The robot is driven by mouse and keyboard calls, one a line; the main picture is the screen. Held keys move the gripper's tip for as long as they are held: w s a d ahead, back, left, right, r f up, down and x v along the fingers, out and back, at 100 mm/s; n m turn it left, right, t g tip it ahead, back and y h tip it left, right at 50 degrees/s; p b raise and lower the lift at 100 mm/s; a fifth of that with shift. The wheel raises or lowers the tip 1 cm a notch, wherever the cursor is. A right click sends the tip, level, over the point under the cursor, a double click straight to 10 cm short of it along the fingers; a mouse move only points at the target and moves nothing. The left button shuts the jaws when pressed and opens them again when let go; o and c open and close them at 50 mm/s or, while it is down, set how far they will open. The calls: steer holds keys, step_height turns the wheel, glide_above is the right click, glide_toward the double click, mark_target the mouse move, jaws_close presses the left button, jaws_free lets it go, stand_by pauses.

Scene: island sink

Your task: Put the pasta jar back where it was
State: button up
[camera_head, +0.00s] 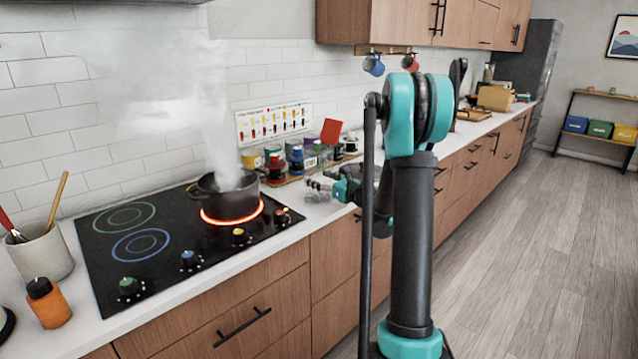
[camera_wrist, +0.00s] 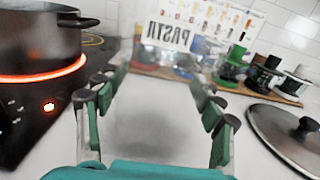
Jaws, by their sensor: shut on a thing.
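My gripper (camera_wrist: 157,98) is shut on the pasta jar (camera_wrist: 150,118), which looks clear and empty, with fingers on both sides of it. Its white PASTA label (camera_wrist: 169,34) shows mirrored, seen through the glass from behind. In the head view my gripper (camera_head: 322,187) is low over the counter, right of the hot pot and in front of the row of jars. The jar itself is hard to make out there. I cannot tell whether its base touches the counter.
A steaming dark pot (camera_head: 230,196) stands on a glowing red burner of the black cooktop (camera_head: 150,240). A wooden board (camera_wrist: 283,97) with several coloured jars lies behind. A pot lid (camera_wrist: 288,138) lies on the counter at right. A colour chart (camera_head: 273,122) is on the wall.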

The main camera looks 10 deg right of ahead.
steer(key=shift+f, duration=0.7)
steer(key=o, duration=1.7)
steer(key=shift+f, duration=0.1)
